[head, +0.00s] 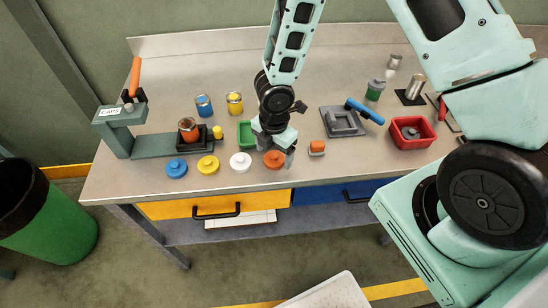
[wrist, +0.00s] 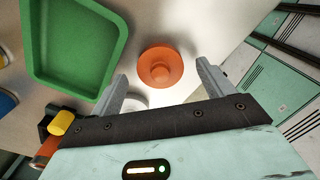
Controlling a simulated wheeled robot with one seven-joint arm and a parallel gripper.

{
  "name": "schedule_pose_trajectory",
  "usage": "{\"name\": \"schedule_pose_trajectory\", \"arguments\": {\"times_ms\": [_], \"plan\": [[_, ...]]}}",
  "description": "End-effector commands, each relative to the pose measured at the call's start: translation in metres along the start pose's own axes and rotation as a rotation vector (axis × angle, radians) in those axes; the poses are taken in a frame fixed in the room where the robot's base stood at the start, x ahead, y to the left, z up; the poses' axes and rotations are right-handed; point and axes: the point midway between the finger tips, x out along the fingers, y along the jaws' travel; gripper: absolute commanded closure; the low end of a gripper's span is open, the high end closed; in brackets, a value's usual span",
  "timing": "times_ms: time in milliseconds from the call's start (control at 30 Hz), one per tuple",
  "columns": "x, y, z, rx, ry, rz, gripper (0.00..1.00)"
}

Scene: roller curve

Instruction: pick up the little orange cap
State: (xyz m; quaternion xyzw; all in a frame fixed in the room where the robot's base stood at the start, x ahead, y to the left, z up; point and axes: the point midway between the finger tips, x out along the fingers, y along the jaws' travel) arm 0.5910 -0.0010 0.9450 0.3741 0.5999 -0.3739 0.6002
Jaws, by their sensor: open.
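The little orange cap (head: 274,159) is a round disc with a raised knob, lying on the workbench at the right end of a row of caps. In the wrist view the orange cap (wrist: 160,67) shows between the lines of my two fingers, with no contact visible. My gripper (head: 275,146) is open and empty, pointing down close by the cap. Its two grey fingers (wrist: 161,76) stand apart in the wrist view. I cannot tell the exact height of the fingertips above the bench.
White (head: 240,162), yellow (head: 208,165) and blue (head: 177,168) caps lie to the left. A green tray (wrist: 118,50) is close beside my gripper. A cap press (head: 155,146) stands at left; a grey fixture (head: 335,130) and red bin (head: 430,136) are at right.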

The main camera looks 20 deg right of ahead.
Motion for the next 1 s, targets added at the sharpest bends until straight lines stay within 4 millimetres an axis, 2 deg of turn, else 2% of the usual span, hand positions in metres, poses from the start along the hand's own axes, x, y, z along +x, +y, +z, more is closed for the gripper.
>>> {"name": "schedule_pose_trajectory", "arguments": {"times_ms": [267,300,400,467,767,867,1000], "plan": [[0.004,0.0,0.0,0.001,0.0,0.0,0.2],[0.004,0.0,0.0,0.001,0.0,0.0,0.25],[0.004,0.0,0.0,0.001,0.0,0.0,0.53],[0.004,0.0,0.0,0.001,0.0,0.0,0.67],[0.002,0.0,0.0,0.002,0.0,0.001,0.67],[-0.007,0.001,0.001,0.004,0.0,0.004,0.67],[-0.033,0.001,0.001,0.005,-0.001,0.004,0.67]]}}
